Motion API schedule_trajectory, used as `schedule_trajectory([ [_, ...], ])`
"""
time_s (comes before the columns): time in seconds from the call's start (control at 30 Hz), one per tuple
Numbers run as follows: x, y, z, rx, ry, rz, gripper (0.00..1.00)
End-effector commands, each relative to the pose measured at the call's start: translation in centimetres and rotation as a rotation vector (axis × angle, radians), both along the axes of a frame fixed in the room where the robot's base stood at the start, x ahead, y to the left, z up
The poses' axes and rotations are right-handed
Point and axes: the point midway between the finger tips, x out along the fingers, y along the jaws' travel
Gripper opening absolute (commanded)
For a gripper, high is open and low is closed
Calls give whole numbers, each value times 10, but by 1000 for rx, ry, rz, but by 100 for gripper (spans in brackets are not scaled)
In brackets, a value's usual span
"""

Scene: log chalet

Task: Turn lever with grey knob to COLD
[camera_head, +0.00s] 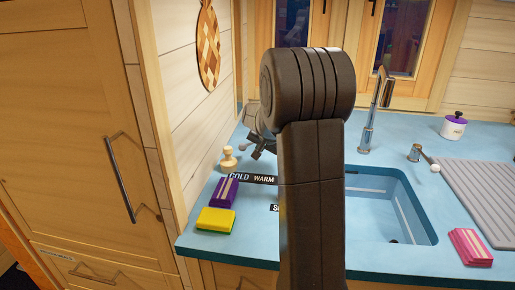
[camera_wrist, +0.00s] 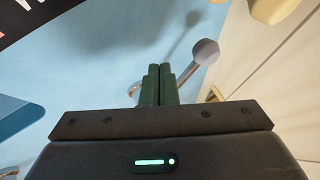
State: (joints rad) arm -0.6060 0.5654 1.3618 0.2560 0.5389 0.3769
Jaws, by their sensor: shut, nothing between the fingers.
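In the wrist view the lever's round grey knob (camera_wrist: 206,53) stands just right of my fingertips, on a short brownish rod (camera_wrist: 188,73) that runs down-left behind my fingers. My gripper (camera_wrist: 159,70) is shut and empty, its dark green fingers together. In the head view my gripper (camera_head: 258,152) is small, at the back left of the counter above the label strip. The strip reads COLD (camera_head: 240,176) and WARM, then passes behind my arm; its dark corner (camera_wrist: 30,15) shows in the wrist view. I cannot make out the grey knob in the head view.
The sink (camera_head: 425,222), tap (camera_head: 378,110), another lever with a pale knob (camera_head: 424,157) and a pink sponge (camera_head: 470,247) are at the right.

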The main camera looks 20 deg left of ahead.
Motion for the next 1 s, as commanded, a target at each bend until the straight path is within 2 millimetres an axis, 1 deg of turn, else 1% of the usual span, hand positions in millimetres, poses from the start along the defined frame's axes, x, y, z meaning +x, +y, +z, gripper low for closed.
schedule_trajectory([
  [0.03, -1, -6, -5, 1, 1, -3, 0],
  [0.07, -4, -8, 1, 2, -2, -2, 0],
  [0.1, -9, -9, 11, 2, -4, -1, 0],
  [0.2, -22, -15, 27, 2, -3, 0, 0],
  [0.4, -44, -26, 55, 1, -2, 0, 0],
  [0.5, -51, -29, 64, 1, 0, -2, 0],
  [0.7, -59, -33, 74, 0, 1, -1, 0],
  [1.0, -59, -33, 74, -1, 1, -2, 0],
])
